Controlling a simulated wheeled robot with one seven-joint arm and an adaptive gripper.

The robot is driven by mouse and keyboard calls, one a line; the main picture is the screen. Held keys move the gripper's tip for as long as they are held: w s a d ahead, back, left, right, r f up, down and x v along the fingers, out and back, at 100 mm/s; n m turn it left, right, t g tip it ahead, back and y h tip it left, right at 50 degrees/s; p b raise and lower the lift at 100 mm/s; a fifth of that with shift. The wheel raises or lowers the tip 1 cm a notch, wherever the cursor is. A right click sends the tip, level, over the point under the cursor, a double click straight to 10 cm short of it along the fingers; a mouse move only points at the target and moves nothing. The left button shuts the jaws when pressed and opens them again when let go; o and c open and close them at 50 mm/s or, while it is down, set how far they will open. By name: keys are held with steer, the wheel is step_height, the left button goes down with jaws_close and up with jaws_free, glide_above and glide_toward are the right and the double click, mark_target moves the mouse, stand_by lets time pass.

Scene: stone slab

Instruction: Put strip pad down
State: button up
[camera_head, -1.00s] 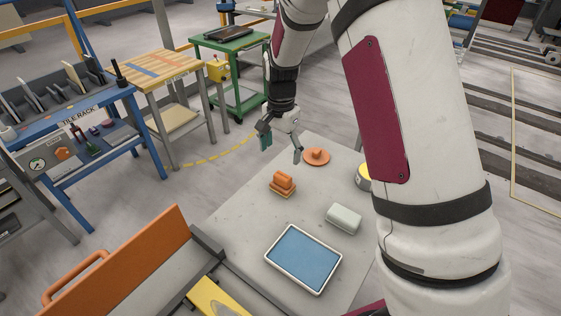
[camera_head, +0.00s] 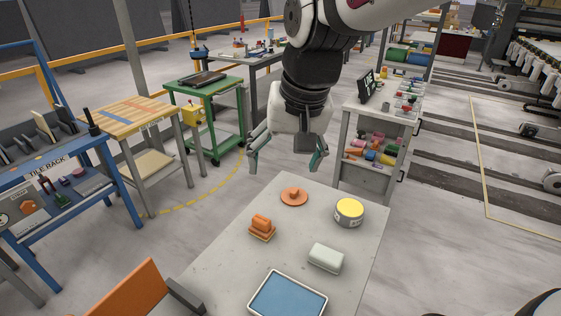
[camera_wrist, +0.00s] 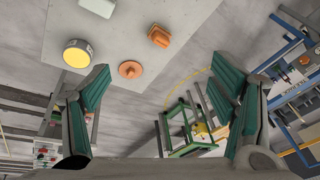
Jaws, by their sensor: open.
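My gripper (camera_head: 284,160) is open and empty, fingers pointing down, in the air at the far end of the grey stone slab (camera_head: 215,268). An orange block with a stepped base (camera_head: 261,228), perhaps the strip pad, rests on the slab and is apart from my fingers. It also shows in the wrist view (camera_wrist: 158,36), beyond the gap between the fingers. A round orange disc with a knob (camera_head: 294,196) lies nearer the gripper and also shows in the wrist view (camera_wrist: 130,70). Nothing is between the fingers.
On the slab are a tin with a yellow top (camera_head: 349,212), a white block (camera_head: 326,257) and a white-rimmed blue tray (camera_head: 287,296). Bare slab lies between them. A green cart (camera_head: 212,112), a wooden-topped table (camera_head: 130,122) and a shelf unit (camera_head: 372,150) stand beyond.

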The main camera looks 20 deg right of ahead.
steer(key=s+r+n+t, duration=0.2)
steer(key=s+n, duration=0.2)
steer(key=s, duration=0.8)
steer(key=shift+d+h, duration=0.2)
steer(key=shift+h, duration=0.1)
steer(key=shift+o, duration=0.4)
steer(key=shift+w, duration=0.1)
